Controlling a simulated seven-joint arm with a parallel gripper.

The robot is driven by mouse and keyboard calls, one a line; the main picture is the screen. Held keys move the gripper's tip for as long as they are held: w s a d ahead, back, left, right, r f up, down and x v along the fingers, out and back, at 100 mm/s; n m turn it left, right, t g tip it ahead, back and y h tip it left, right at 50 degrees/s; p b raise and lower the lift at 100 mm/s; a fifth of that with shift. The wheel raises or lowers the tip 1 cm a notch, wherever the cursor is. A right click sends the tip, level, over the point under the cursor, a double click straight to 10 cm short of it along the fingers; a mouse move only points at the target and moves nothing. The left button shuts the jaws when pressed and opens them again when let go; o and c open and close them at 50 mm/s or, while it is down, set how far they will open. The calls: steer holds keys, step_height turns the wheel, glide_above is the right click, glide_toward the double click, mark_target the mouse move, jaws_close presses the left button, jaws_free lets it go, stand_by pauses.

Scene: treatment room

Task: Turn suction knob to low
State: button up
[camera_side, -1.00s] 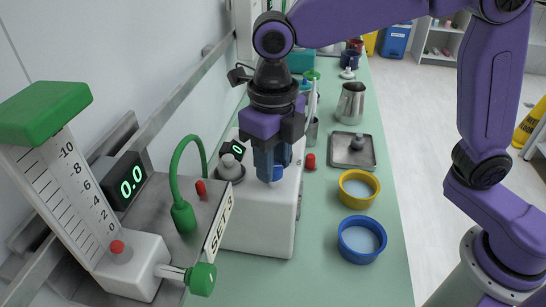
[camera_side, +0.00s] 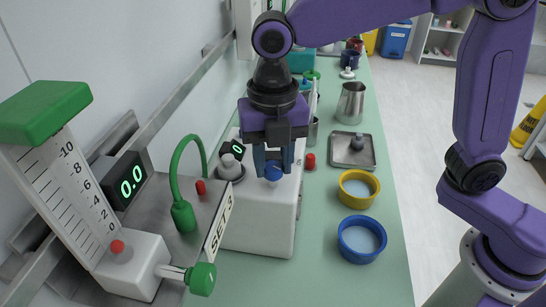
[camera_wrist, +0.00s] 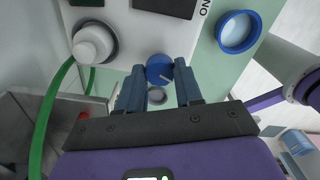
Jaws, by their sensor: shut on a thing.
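The suction knob (camera_side: 273,173) is a small round blue knob on top of the white box (camera_side: 262,232). In the wrist view the knob (camera_wrist: 159,68) shows between my two blue-grey fingers, with a short pale mark on its near part. My gripper (camera_side: 273,166) points down over the box and is shut on the knob, one finger on each side. In the wrist view my gripper (camera_wrist: 160,68) reaches forward to the knob. The box's small display (camera_side: 237,148) reads 0. I cannot make out a low marking.
A grey-white knob (camera_side: 230,166) sits left of my gripper. A green hose (camera_side: 184,160), a flowmeter (camera_side: 62,190) and a 0.0 display (camera_side: 131,182) stand further left. Blue (camera_side: 362,257) and yellow (camera_side: 359,201) dishes and a metal tray (camera_side: 352,164) lie right on the green counter.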

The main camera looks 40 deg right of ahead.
steer(key=m, duration=0.4)
steer(key=shift+m, duration=0.4)
steer(key=m, duration=0.4)
steer(key=shift+r+m, duration=0.1)
steer(key=shift+m, duration=0.2)
steer(key=m, duration=1.1)
steer(key=shift+m, duration=0.3)
steer(key=m, duration=0.3)
steer(key=shift+m, duration=0.4)
steer(key=m, duration=0.6)
steer(key=shift+m, duration=0.3)
steer(key=o, duration=1)
